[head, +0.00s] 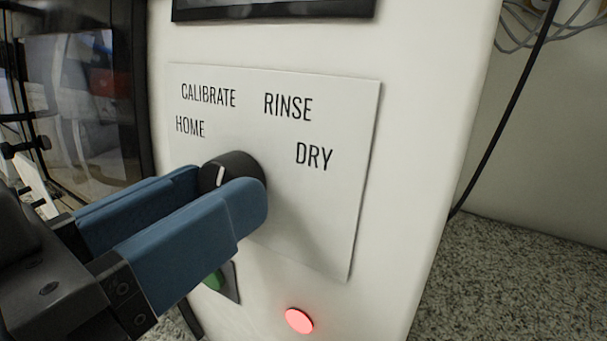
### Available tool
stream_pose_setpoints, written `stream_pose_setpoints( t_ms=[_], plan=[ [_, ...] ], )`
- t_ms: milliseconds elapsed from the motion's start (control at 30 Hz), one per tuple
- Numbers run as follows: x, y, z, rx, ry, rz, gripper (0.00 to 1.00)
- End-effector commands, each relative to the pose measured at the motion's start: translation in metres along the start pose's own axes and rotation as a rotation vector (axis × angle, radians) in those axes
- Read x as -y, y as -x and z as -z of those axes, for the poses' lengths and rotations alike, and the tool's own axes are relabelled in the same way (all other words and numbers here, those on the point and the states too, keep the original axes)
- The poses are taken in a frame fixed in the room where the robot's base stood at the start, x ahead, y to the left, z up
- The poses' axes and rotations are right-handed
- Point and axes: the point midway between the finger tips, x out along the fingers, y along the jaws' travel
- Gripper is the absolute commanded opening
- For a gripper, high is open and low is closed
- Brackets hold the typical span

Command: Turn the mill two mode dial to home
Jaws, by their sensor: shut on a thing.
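The mode dial (236,165) is a black round knob on a white label plate (330,215). A short white pointer line shows on its face, nearly upright with its top leaning slightly right; I cannot tell exactly which word it marks. The plate reads HOME (190,127) at left, CALIBRATE (208,95) above it, RINSE (288,106) at upper right and DRY (314,155) at right. My gripper (222,187) has two blue fingers shut on the dial, one on each side. The near finger hides the dial's lower part.
A red lit button (299,320) and a partly hidden green button (214,280) sit below the plate. A dark screen (270,8) is above. A dark glass-fronted unit (80,95) stands at left. A black cable (508,112) hangs at right above the speckled counter (525,280).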

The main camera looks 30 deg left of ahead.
Motion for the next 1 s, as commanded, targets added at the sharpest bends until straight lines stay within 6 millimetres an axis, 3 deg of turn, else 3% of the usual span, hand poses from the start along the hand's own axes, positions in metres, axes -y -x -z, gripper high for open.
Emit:
stream_pose_setpoints(
  t_ms=[167,533,1000],
  plan=[
    [-0.0002,0.0001,0.0001,0.0,0.0,-0.001,0.08],
    [-0.001,-0.0002,0.0031,-0.007,0.068,0.009,0.08],
    [-0.004,-0.0007,0.0069,-0.038,0.449,0.061,0.08]
  ],
)
